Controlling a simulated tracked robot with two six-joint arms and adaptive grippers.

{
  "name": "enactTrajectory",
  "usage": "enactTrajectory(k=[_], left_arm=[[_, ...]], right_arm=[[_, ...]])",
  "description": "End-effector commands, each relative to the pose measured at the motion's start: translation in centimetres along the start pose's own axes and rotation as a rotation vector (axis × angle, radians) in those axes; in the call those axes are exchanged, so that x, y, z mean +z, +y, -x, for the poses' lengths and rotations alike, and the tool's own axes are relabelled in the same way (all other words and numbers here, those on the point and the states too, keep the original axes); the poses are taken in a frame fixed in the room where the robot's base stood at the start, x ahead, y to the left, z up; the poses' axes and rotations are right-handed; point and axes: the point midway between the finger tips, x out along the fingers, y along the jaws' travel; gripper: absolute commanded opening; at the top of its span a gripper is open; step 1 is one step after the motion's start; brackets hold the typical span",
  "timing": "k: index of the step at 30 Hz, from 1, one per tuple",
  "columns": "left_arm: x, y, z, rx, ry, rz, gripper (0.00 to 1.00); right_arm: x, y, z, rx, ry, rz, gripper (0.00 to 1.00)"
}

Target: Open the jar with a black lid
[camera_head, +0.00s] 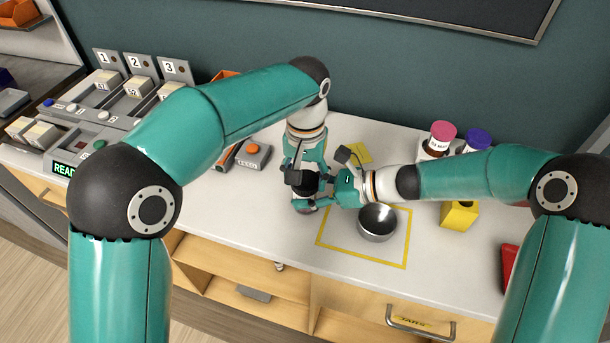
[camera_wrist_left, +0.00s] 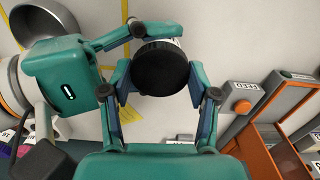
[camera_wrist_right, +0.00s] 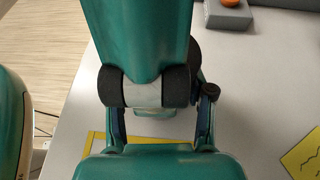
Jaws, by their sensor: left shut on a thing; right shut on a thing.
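The jar with a black lid stands on the worktop among both grippers, and its black lid (camera_wrist_left: 160,68) shows clearly in the left wrist view. A sliver of the pale jar body (camera_wrist_left: 168,42) shows beside the lid. My left gripper (camera_wrist_left: 161,84) comes from above and is shut on the lid, one finger on each side. My right gripper (camera_head: 318,198) reaches in from the right, lower down, and is shut on the jar body. In the right wrist view, my left arm covers most of the jar between the right fingers (camera_wrist_right: 160,112).
A metal bowl (camera_head: 377,222) stands close to the right inside a yellow taped square (camera_head: 340,253). A yellow block (camera_head: 459,214) and bottles with pink (camera_head: 442,131) and purple (camera_head: 477,139) caps are farther right. A grey box with an orange button (camera_head: 254,153) is behind left.

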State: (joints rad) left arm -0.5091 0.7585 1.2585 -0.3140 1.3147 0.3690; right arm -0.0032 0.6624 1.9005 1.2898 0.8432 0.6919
Motion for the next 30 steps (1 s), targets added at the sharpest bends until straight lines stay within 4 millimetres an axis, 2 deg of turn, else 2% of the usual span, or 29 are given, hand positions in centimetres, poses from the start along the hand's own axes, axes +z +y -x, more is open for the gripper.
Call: enactTrajectory(k=[24,30], left_arm=[[-0.23,-0.10,0.16,0.007,0.006,1.864,0.18],[-0.23,-0.14,0.19,0.009,0.005,2.228,0.18]], right_arm=[[0.05,0.30,-0.11,0.009,-0.002,0.002,0.00],[0.04,0.31,-0.10,0.009,-0.002,0.002,0.00]])
